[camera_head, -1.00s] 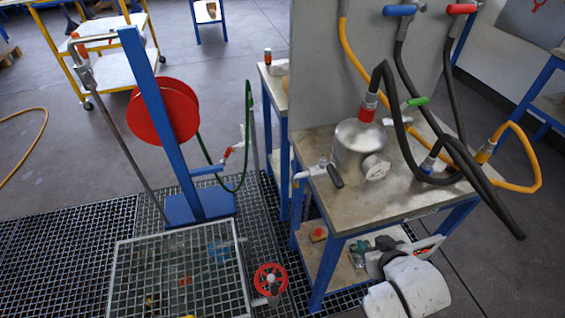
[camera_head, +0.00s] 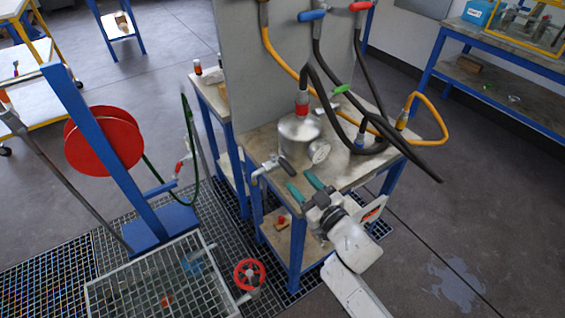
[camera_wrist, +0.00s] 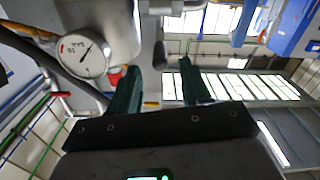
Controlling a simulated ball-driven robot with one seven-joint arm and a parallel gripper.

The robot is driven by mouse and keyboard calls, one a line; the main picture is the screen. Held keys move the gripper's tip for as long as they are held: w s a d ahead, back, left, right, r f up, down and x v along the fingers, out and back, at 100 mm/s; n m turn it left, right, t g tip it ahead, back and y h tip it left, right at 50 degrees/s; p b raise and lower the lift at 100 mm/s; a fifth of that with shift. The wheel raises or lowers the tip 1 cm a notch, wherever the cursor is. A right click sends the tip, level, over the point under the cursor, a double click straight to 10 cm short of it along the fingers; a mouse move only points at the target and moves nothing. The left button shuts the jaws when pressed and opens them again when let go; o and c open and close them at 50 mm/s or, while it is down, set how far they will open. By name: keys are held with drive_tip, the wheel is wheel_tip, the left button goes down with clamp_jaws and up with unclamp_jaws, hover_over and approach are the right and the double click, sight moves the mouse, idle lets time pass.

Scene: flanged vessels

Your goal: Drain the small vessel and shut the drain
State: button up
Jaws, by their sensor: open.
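The small vessel (camera_head: 297,138) is a silvery metal pot standing on the bench top, with a round dial gauge (camera_head: 319,152) on its side. Its drain valve (camera_head: 264,168) sticks out to the left over the bench edge, with a dark-ended lever (camera_head: 283,160). My gripper (camera_head: 303,186) is open and empty, its teal fingers at the bench's front edge, just right of and below the lever. In the wrist view the gauge (camera_wrist: 83,54) is left of my gripper (camera_wrist: 158,85). A dark rounded end, perhaps the lever, shows between the fingers. The spout's outlet is too small to judge.
Black and orange hoses (camera_head: 425,100) hang from the upright panel (camera_head: 245,60) and loop over the bench's right side. A hose with a red collar meets the vessel's top. Open floor is at right.

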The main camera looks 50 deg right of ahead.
sight(284, 164)
drive_tip(key=p+x, duration=0.1)
drive_tip(key=x, duration=0.7)
drive_tip(key=shift+w+d, duration=0.15)
drive_tip(key=shift+w, duration=0.15)
clamp_jaws()
idle(0.3)
